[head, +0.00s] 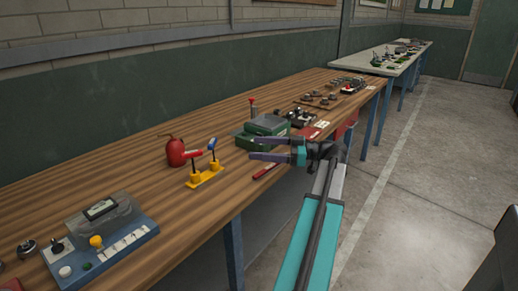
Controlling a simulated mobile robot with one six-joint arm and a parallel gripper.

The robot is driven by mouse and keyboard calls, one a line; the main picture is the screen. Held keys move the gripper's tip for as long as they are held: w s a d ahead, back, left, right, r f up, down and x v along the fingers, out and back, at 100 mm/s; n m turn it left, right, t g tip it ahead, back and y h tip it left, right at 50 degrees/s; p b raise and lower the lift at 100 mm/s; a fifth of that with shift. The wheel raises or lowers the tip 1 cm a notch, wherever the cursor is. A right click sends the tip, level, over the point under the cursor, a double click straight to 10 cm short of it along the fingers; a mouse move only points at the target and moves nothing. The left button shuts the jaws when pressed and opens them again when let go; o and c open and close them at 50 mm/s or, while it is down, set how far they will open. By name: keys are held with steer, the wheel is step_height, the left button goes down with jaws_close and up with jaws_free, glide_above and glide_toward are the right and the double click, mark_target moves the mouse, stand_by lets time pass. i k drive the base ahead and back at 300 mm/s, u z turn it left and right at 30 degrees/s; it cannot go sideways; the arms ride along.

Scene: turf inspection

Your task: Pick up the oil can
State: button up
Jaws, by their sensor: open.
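The oil can (175,153) is a small rounded red can with a thin spout or handle on top. It stands on the wooden bench (95,182), towards the wall. My gripper (251,147) reaches over the bench's front part, to the right of the can and clear of it. Its two dark fingers are apart and point left, with nothing seen between them. The yellow stand's handles are close to the can's right side.
A yellow stand (204,179) with red and blue handles is between can and gripper. Green boxes (263,127) are behind my gripper. A blue-grey panel device (100,252) is at the front left. Bare wood surrounds the can's left side. The wall (120,98) runs behind.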

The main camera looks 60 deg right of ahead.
mark_target(175, 147)
steer(key=k, duration=1)
